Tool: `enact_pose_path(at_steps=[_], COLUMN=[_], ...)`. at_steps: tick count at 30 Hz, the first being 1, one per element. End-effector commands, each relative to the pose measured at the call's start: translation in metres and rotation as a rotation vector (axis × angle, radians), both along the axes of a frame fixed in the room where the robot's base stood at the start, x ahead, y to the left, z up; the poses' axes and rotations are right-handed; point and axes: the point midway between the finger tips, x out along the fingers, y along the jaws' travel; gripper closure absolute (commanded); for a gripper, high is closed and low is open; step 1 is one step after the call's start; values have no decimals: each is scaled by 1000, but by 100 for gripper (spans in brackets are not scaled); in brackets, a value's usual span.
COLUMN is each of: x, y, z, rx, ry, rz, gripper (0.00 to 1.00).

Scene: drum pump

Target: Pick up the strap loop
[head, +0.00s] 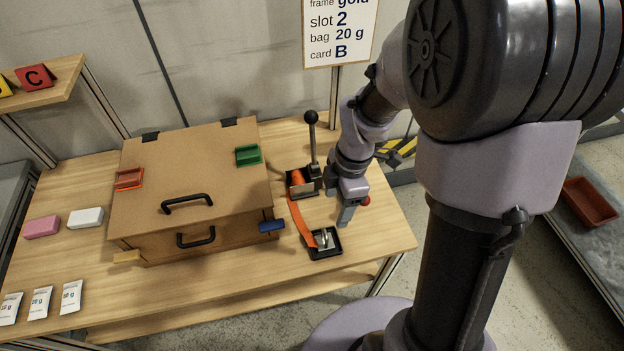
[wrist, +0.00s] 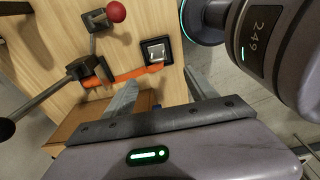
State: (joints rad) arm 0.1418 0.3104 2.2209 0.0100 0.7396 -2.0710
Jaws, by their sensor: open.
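An orange strap (head: 299,222) runs over the table from a black lever unit (head: 302,183) to a small black holder (head: 324,246). A metal end piece (head: 324,238) sits in the holder. In the wrist view the strap (wrist: 125,76) ends at the metal piece (wrist: 156,54) in the black holder (wrist: 146,46). My gripper (head: 345,222) is above the table, right of the strap and close to the holder in the head view. Its two fingers (wrist: 161,78) are apart with nothing between them. The strap's loop shape is too small to make out.
A brown case (head: 190,180) with two handles stands left of the strap. The lever unit's tall black-knobbed lever (head: 312,135) rises behind the strap. A red-knobbed lever (wrist: 116,12) stands near the holder. Pink and white blocks (head: 85,217) and several white bags (head: 39,302) lie at left.

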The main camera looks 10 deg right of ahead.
Motion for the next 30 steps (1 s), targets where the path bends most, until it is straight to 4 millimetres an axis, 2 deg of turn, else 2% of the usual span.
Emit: enact_pose_path(at_steps=[1,3,9,17,21,24,29,30], x=[-1,-1,-1,1,7,7,7,7], y=[2,5,12,15,19,20,20,20], z=[-19,-43,-97,-122,-151,-165,-162,-162], rx=[1,1,1,0,0,-1,-1,-1], ry=[5,5,4,2,2,2,0,0], rz=[2,1,-1,-3,-2,-2,-3,-3], gripper=[34,34,34,34,34,34,34,38])
